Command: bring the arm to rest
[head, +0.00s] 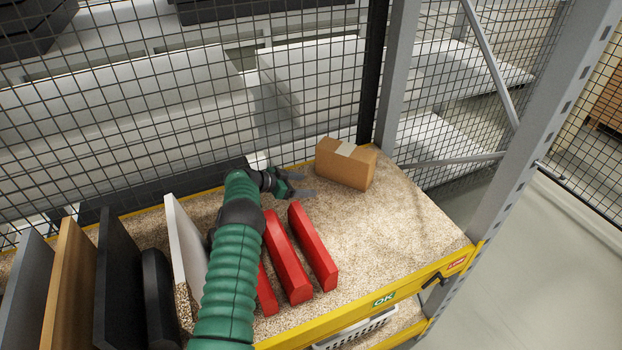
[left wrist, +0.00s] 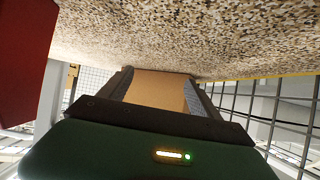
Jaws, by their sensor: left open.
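My left arm reaches in from the bottom of the head view over the speckled shelf. Its gripper (head: 302,185) is open, low above the shelf near the back edge. A cardboard box (head: 345,165) with a pale tape strip sits to the right of the fingertips, apart from them in the head view. In the left wrist view the two fingers are spread (left wrist: 158,95), and the brown box (left wrist: 160,86) shows between them, ahead. Nothing is visibly held. My right gripper is in neither view.
Several red blocks (head: 313,247) stand beside my forearm. Upright boards, including a white one (head: 185,240), stand to the left. The speckled shelf (head: 405,225) is clear at right. Wire mesh (head: 140,120) runs behind, and a grey post (head: 545,100) rises at the right.

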